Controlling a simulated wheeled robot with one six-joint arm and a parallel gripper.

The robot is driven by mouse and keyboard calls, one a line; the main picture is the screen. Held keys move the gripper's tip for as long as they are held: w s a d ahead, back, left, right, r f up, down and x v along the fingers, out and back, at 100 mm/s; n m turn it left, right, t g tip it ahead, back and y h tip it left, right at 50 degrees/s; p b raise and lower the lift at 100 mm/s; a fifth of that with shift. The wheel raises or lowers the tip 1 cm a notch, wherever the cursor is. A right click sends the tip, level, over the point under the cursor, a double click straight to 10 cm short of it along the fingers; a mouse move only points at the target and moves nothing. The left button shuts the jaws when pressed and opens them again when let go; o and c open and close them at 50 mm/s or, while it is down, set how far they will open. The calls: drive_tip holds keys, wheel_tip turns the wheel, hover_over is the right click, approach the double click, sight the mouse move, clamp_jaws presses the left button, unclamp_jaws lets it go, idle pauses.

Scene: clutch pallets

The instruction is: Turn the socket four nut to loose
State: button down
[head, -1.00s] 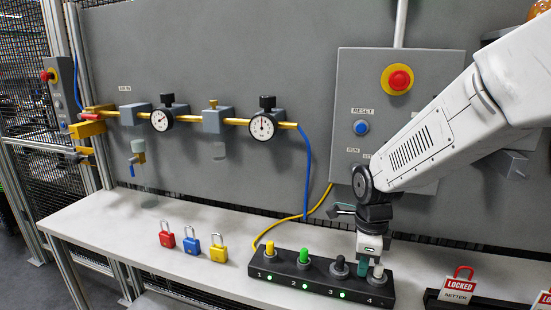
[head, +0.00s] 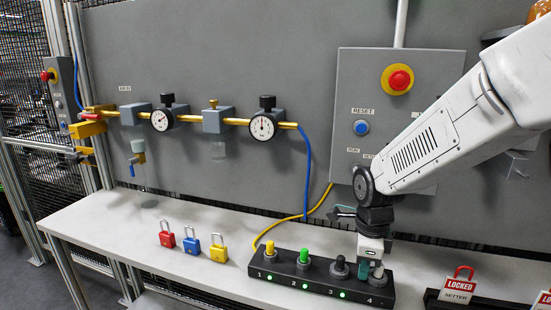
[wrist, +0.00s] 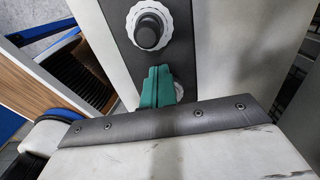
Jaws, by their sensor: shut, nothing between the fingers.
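The black socket block (head: 322,284), numbered 1 to 4, lies on the bench. The socket four nut is mostly hidden behind my gripper in the head view; a pale edge of it (wrist: 179,90) shows beside the fingers in the wrist view. My gripper (head: 363,271) points down over the socket four end. Its teal fingers (wrist: 157,88) are together with nothing between them. I cannot tell whether they touch the nut. The socket three nut, a pale ring (wrist: 131,24) around a black plug (wrist: 148,34), is clear of my fingers.
Yellow (head: 270,249) and green (head: 304,256) plugs stand in sockets one and two. Red, blue and yellow padlocks (head: 218,250) stand left of the block. A black rack with LOCKED tags (head: 460,284) is at right. The grey panel (head: 260,60) rises behind.

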drive_tip(key=shift+a, duration=0.1)
drive_tip(key=shift+w+a, duration=0.1)
drive_tip(key=shift+a, duration=0.15)
drive_tip(key=shift+r, duration=3)
